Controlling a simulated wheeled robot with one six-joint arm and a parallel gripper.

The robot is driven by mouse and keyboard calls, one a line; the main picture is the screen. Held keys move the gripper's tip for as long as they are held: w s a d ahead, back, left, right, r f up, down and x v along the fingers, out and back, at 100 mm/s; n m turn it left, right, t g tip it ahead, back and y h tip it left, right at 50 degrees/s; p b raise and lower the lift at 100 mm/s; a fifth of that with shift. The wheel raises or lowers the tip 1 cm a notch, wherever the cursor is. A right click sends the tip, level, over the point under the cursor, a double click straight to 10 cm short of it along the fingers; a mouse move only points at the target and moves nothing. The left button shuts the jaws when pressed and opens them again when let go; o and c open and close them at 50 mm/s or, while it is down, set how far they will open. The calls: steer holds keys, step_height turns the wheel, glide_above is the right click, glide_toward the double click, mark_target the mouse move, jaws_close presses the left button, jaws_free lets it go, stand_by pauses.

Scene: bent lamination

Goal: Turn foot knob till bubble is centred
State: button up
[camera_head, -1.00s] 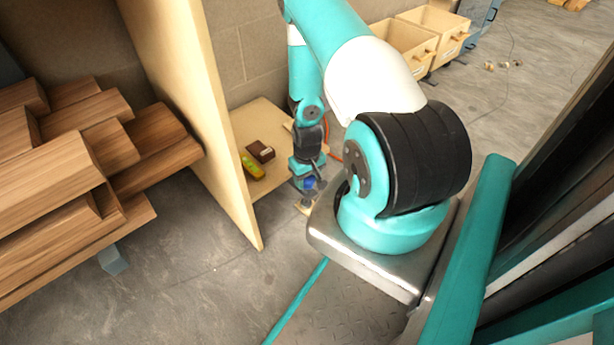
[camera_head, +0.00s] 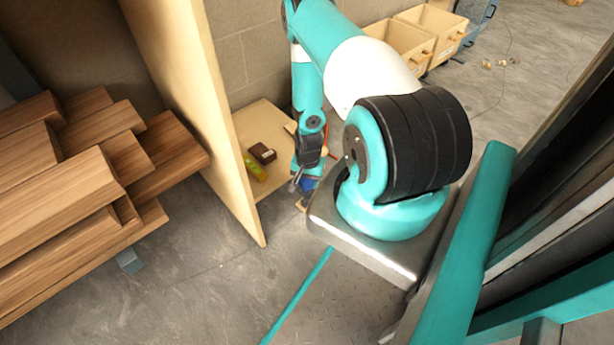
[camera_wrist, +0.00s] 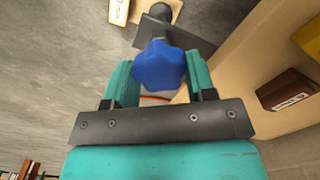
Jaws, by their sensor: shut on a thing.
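The blue lobed foot knob (camera_wrist: 160,66) sits between the two teal fingers of my gripper (camera_wrist: 160,80) in the wrist view. My gripper is shut on the knob. A dark stem and a dark plate (camera_wrist: 158,30) show just beyond the knob. In the head view my gripper (camera_head: 303,183) is low beside the wooden shelf, and a bit of blue shows at its end. A yellow-green item (camera_head: 256,170), perhaps the level, lies on the shelf board. Its bubble is too small to make out.
A dark brown box (camera_head: 262,153) lies on the shelf board (camera_head: 262,118) next to the yellow-green item. A tall wooden panel (camera_head: 185,95) stands left of my arm. Stacked timber (camera_head: 60,190) fills the left. Wooden bins (camera_head: 405,45) stand behind. Grey floor is clear in front.

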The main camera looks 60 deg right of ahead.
steer(key=shift+m, duration=0.7)
steer(key=shift+p, duration=0.3)
steer(key=o, duration=0.9)
steer(key=r+p, duration=0.3)
steer(key=r, duration=0.5)
steer(key=r+p, duration=0.4)
steer(key=r, duration=0.5)
steer(key=shift+s+d+r, duration=0.2)
